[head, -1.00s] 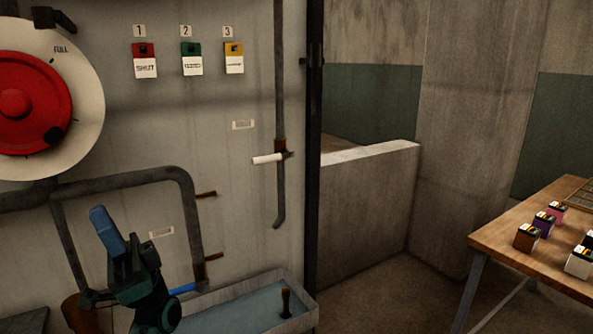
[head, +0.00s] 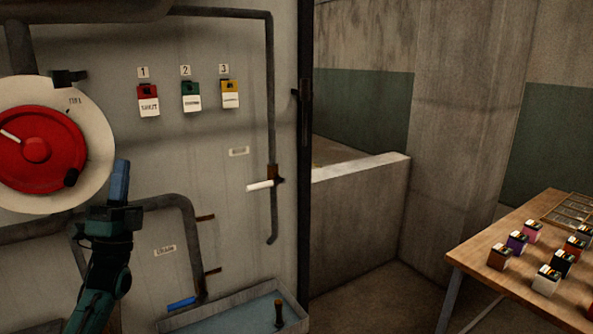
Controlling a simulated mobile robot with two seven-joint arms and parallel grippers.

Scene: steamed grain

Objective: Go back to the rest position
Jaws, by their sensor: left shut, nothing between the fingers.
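My left gripper (head: 120,182) shows in the head view at the lower left, pointing up, with its blue fingers together and nothing between them. It stands in front of the grey wall panel, just right of and below the red wheel (head: 36,150) on its white dial. From this view I cannot tell whether it touches the dial. My left forearm runs down to the bottom edge. My right gripper is not in view.
Numbered red (head: 148,99), green (head: 191,96) and yellow (head: 230,93) tags hang on the panel. A white-handled lever (head: 260,185) sits on a pipe. A trough (head: 235,307) lies below. A wooden table (head: 490,230) with several small boxes stands right. The floor between is clear.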

